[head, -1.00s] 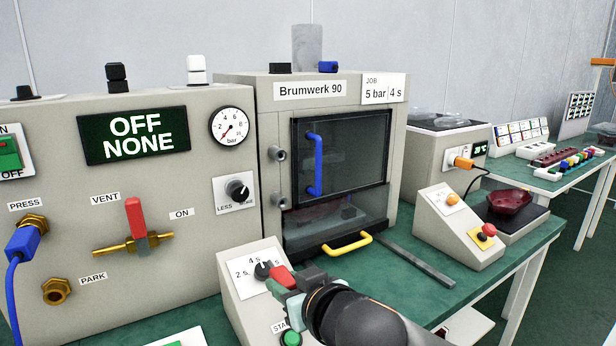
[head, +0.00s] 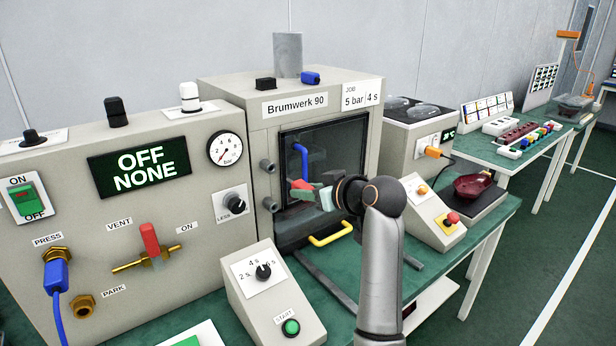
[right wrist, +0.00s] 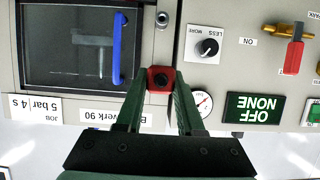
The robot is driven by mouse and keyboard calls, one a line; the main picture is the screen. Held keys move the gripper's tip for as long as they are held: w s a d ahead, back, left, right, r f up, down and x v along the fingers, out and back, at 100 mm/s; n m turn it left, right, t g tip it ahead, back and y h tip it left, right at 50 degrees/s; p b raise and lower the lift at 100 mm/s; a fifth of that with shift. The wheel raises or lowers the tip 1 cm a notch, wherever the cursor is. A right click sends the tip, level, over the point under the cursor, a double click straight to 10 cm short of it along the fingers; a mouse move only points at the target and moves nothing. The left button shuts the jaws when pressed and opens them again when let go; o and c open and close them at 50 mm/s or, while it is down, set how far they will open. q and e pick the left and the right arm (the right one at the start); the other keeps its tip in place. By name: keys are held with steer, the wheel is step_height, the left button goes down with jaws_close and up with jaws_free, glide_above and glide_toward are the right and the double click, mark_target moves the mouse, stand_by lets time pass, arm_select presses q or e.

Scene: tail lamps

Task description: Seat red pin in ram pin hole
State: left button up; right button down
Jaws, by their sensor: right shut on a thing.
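My right gripper (head: 312,190) is shut on the red pin (head: 301,185), in front of the left side of the Brumwerk 90 press door (head: 335,160). In the right wrist view, the red pin (right wrist: 160,72) with its dark round centre sits between the two green fingertips. Two grey round bosses are on the press front left of the door, an upper one (head: 268,166) and a lower one (head: 270,204). I cannot tell which holds the ram pin hole. The pin appears apart from both. My left gripper is not in view.
The blue door handle (head: 301,160) and yellow drawer handle (head: 331,233) are close to my right gripper. A timer box (head: 268,295) stands below on the green bench. The panel with the red vent lever (head: 150,240) is at left.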

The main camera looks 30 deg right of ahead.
mark_target(300, 182)
steer(key=shift+f, duration=0.1)
steer(key=shift+p, duration=0.45)
steer(key=shift+w+a+p, duration=0.15)
steer(key=shift+w+p, duration=0.15)
steer(key=shift+w, duration=2.4)
steer(key=shift+p, duration=0.4)
steer(key=shift+p, duration=0.35)
steer(key=shift+w+a, duration=0.15)
steer(key=shift+w, duration=1.35)
